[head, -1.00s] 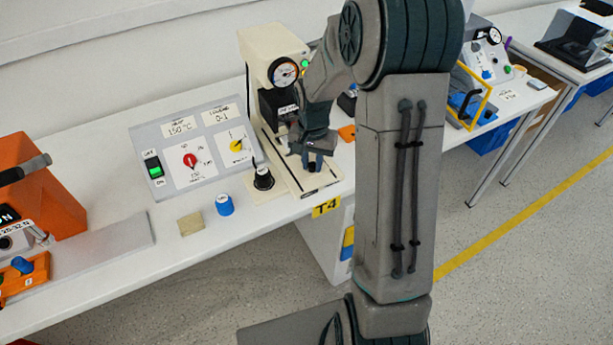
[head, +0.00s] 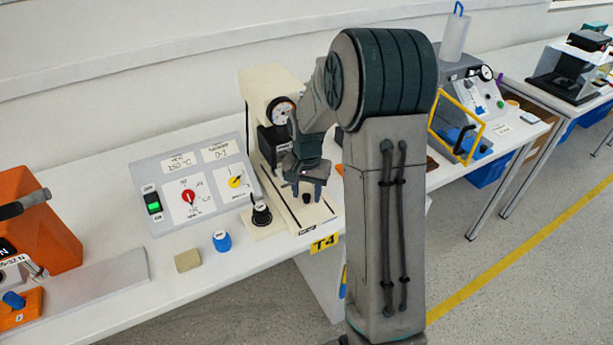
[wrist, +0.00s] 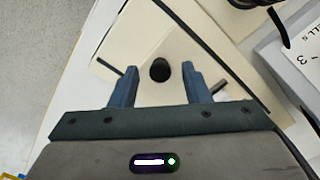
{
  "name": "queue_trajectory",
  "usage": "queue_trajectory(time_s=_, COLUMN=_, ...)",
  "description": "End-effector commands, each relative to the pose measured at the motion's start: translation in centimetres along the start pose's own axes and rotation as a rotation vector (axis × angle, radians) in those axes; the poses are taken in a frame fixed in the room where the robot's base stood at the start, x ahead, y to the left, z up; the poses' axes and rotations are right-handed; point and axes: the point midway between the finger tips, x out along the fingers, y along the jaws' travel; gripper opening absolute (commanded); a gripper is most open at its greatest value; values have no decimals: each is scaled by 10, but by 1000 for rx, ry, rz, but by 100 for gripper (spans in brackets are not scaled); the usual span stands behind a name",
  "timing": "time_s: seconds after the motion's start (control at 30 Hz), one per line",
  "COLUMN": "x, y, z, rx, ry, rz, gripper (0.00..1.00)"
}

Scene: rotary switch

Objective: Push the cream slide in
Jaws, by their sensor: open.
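The cream slide (head: 312,213) lies in the base of the cream press (head: 256,92), with a small black knob (head: 306,198) standing near its front end. In the wrist view the slide is a cream plate (wrist: 165,42), and the knob (wrist: 160,70) stands upright on it. My gripper (head: 306,188) points down over the slide, close to the knob. In the wrist view my gripper (wrist: 160,86) is open, with a finger on either side of the knob's line and bare gaps to it. I cannot tell whether the fingertips reach down to knob height.
A black rotary knob (head: 261,213) on a cream plate stands just left of the press base. A grey control panel (head: 172,214), a blue knob (head: 222,241) and a tan block (head: 187,260) are further left. A yellow-framed machine (head: 456,128) stands to the right.

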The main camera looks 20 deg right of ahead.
Motion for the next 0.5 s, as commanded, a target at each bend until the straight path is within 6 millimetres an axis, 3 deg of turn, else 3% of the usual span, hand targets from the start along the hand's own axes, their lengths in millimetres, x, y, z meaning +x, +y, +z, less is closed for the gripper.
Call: queue_trajectory(time_s=0.5, x=-107, y=0, z=0, rx=1, ry=4, rz=-2, gripper=43)
